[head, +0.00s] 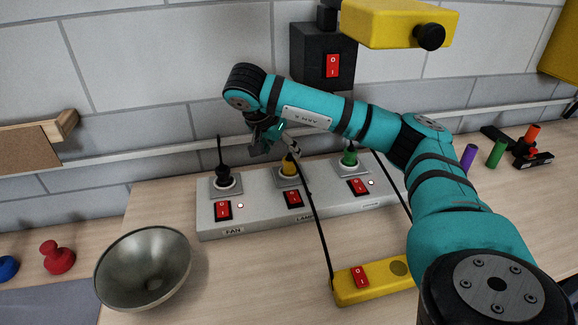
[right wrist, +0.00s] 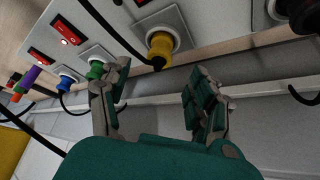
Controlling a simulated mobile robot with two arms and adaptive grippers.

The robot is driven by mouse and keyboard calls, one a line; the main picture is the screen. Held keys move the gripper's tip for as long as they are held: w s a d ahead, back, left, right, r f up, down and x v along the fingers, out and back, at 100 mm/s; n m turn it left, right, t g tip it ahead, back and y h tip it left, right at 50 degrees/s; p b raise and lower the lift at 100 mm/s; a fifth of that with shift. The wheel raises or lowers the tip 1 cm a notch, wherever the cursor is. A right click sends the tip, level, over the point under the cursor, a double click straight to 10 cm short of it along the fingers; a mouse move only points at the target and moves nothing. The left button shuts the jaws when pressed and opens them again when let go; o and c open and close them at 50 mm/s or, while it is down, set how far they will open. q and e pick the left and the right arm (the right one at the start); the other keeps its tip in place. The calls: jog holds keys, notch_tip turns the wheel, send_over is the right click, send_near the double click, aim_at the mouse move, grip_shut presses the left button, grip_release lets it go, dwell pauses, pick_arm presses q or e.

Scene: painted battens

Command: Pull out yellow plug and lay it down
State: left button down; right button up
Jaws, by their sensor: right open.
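The yellow plug (head: 289,164) stands in the middle socket of the grey power strip (head: 262,214), above the label LAMP. In the right wrist view the yellow plug (right wrist: 160,44) sits in its round socket, ahead of the fingers. My right gripper (head: 279,138) is just above and behind the plug in the head view. In the right wrist view its two fingers (right wrist: 160,72) are spread apart with nothing between them, and I see no contact with the plug. My left gripper is not in view.
A black plug (head: 223,175) and a green plug (head: 349,156) stand on either side. Cords run close by. A metal bowl (head: 143,268) and a yellow switch box (head: 372,280) lie in front; bare wood shows between them. The tiled wall (head: 130,60) is close behind.

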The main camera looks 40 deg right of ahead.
aim_at(289, 159)
jog(key=x, duration=0.6)
jog(key=shift+d+f+p, duration=0.25)
jog(key=shift+f+p, duration=0.05)
jog(key=shift+p, duration=0.05)
jog(key=shift+w+d+f, duration=0.15)
jog(key=shift+d+f, duration=0.05)
jog(key=shift+f, duration=0.25)
grip_shut()
jog(key=c, duration=0.8)
grip_release()
grip_shut()
jog(key=shift+r, duration=0.15)
